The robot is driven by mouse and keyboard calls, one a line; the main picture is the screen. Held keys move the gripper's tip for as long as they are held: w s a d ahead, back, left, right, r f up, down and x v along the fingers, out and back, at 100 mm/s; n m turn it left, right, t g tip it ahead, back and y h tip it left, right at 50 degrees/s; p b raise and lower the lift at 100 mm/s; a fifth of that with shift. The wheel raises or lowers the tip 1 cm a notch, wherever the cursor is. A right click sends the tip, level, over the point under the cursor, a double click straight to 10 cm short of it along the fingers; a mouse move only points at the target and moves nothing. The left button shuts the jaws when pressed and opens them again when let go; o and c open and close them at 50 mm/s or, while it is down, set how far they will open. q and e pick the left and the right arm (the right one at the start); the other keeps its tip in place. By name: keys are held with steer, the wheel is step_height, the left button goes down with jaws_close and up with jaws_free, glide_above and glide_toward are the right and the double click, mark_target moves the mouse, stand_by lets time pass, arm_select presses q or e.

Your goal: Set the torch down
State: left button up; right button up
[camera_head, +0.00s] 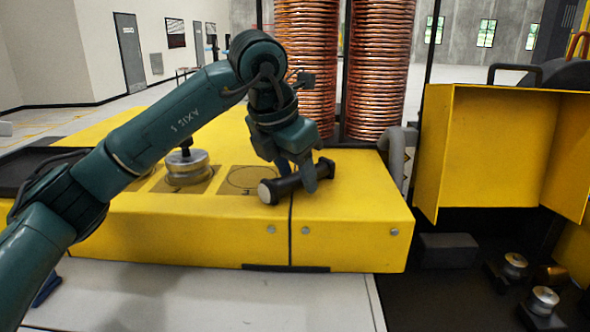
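The torch (287,188) is a short black cylinder with a pale round end facing left. It lies level, low at the top of the yellow bench (350,210), near its front edge. Whether it touches the surface or hangs just above it I cannot tell. My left gripper (298,176) points down from above, with one finger on either side of the torch's middle, and appears shut on it. The fingers hide part of the torch. My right gripper is not in view.
A metal knobbed weight (187,168) stands on a marked square to the left. An outlined circle (245,178) lies beside the torch. Tall copper coils (378,70) rise behind. An open yellow box (490,150) stands at the right. The bench's right front is clear.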

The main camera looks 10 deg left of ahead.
arm_select(q)
steer(key=shift+r, duration=0.4)
steer(key=v, duration=1.1)
steer(key=shift+s+r, duration=0.2)
steer(key=shift+r, duration=0.05)
